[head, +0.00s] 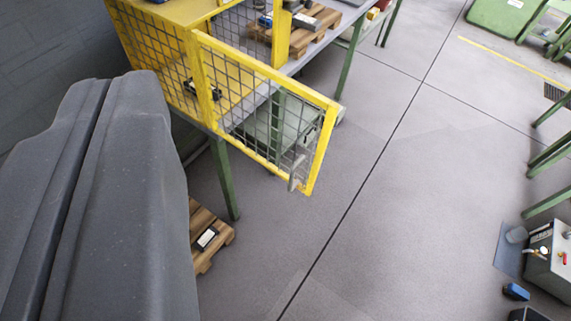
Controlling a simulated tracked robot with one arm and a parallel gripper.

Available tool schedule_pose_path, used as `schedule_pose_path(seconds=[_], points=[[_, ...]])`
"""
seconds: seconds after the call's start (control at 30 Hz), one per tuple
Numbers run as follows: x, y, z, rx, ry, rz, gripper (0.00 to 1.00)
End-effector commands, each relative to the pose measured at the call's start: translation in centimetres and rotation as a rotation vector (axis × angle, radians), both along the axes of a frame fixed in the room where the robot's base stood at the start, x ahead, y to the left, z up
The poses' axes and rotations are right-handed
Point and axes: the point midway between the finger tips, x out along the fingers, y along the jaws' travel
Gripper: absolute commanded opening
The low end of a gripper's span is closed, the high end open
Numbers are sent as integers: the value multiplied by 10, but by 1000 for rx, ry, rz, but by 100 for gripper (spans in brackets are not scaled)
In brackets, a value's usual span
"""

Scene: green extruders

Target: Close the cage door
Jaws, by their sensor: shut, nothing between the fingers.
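The cage door (322,148) is a yellow frame with grey wire mesh. It stands open, swung out from the cage over the floor, with its hinged side at the left and its free edge toward the right. A grey handle (297,172) is on the lower free corner. The yellow cage (128,45) stands on a bench at the upper left. My gripper (108,82) is large, dark grey and close to the camera at the left. Its two fingers are shut together with nothing between them. It is apart from the door in the picture, to its left.
The bench's green leg (224,178) stands below the door. A small wooden pallet (208,238) lies on the floor beside my gripper. A wooden pallet (318,33) rests on the bench. Equipment (552,255) stands at the lower right. The grey floor (400,220) between is clear.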

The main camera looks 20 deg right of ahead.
Motion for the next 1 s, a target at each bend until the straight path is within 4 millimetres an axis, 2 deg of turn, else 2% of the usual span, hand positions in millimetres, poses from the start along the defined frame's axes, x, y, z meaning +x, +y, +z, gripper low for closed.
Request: schedule_pose_path(seconds=[0.23,0.33,0.43,0.57,0.7,0.77,0.87,1.0], points=[[1,0,0,1,-1,2,0],[11,6,-2,16,-12,19,0],[36,21,-11,55,-37,57,0],[84,44,-27,148,-105,103,0],[137,57,-58,264,-177,88,0],[158,57,-74,306,-207,57,0],[188,51,-108,364,-244,-21,0],[218,32,-170,397,-270,-180,0]])
